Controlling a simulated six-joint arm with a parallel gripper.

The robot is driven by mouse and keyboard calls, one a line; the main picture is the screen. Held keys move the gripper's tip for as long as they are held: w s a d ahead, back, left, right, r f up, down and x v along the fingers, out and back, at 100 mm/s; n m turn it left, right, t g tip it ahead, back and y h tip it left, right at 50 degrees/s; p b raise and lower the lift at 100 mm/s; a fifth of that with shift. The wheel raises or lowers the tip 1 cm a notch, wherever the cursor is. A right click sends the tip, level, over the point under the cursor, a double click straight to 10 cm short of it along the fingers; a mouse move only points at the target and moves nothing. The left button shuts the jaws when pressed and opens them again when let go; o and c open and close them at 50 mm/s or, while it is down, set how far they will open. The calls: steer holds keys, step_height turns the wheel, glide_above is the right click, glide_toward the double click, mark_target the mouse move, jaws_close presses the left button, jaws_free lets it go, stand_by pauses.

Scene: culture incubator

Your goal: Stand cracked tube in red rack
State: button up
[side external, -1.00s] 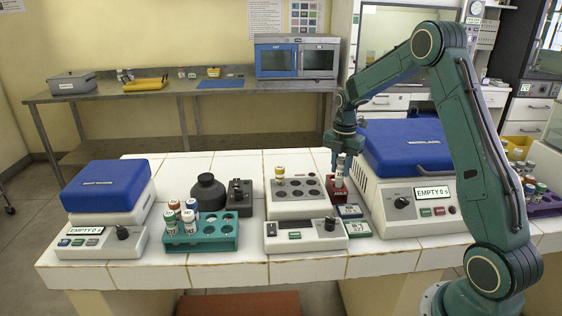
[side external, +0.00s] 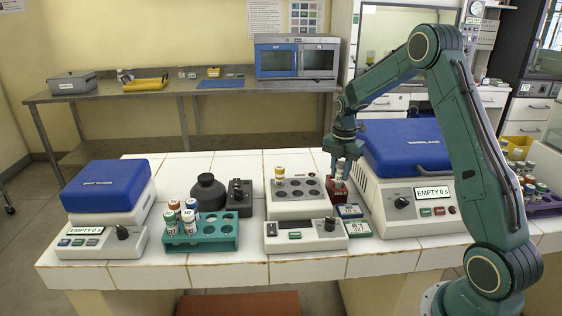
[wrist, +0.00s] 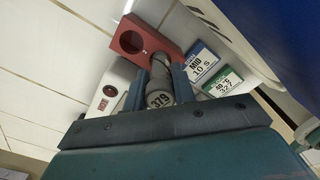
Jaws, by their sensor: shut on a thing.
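My gripper (side external: 341,160) is shut on a tube (side external: 340,170) with a pale cap, at the red rack (side external: 337,194). The wrist view shows the fingers (wrist: 160,90) on both sides of the tube (wrist: 160,79), whose cap end reads 379. The tube's far end meets the near part of the red rack (wrist: 160,34); I cannot tell whether it is in a hole or just above. One round hole in the rack is empty. No crack is visible at this size.
A grey tube block (side external: 297,204) with one yellow-capped tube stands left of the rack. A blue-lidded machine (side external: 405,145) stands close on the right. Small label cards (side external: 352,211) lie in front. A teal rack (side external: 215,242) holds several tubes farther left.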

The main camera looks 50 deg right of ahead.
steer(key=shift+f, duration=0.85)
steer(key=o, duration=1.4)
steer(key=shift+f, duration=0.1)
steer(key=shift+r, duration=3.85)
